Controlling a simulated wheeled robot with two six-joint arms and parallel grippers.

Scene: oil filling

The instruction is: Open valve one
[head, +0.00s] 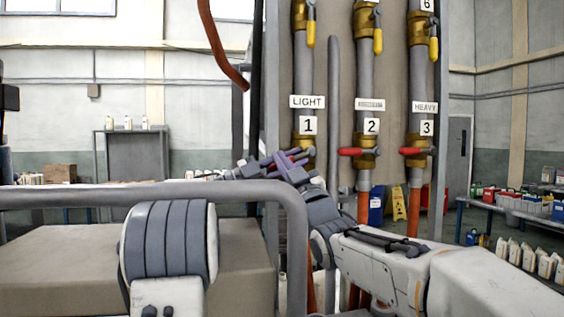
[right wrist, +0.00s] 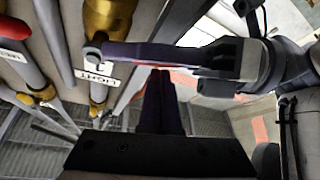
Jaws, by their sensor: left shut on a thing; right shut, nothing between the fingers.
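Valve one is the brass body (head: 304,143) on the left pipe, below the white label 1 (head: 308,125) and the LIGHT sign. It also shows in the right wrist view (right wrist: 107,16). My left gripper (head: 283,158) reaches in from the left, and its purple fingers lie at the valve. They are shut, apparently on valve one's handle, which is hidden behind them. In the right wrist view the left gripper (right wrist: 125,54) crosses in front of the pipe. My right gripper (head: 293,174) is shut and empty, close below the left one; its fingers (right wrist: 160,100) also show in the wrist view.
Valves two (head: 364,152) and three (head: 417,152) have red handles pointing left. Valves with yellow handles (head: 378,41) sit higher on the pipes. A grey rail (head: 200,191) runs in front. A table with bottles (head: 520,212) stands at right.

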